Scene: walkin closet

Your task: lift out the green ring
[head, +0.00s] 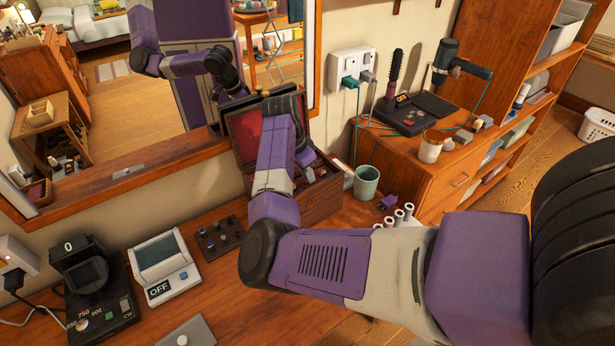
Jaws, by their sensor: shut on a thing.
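An open wooden jewellery box (322,203) with a dark red lining stands on the dresser against the mirror, its lid raised. My arm reaches over it from the right, and my gripper (305,157) points down at the box. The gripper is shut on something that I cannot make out. The green ring is not visible; the arm hides much of the box's inside. A few small items show at the box's right side.
A green-grey cup (366,182) stands right of the box, near a small purple object (387,201) and several pale tubes. A dark tray (220,236) and a device marked OFF (162,265) sit to the left. The mirror (130,110) rises behind.

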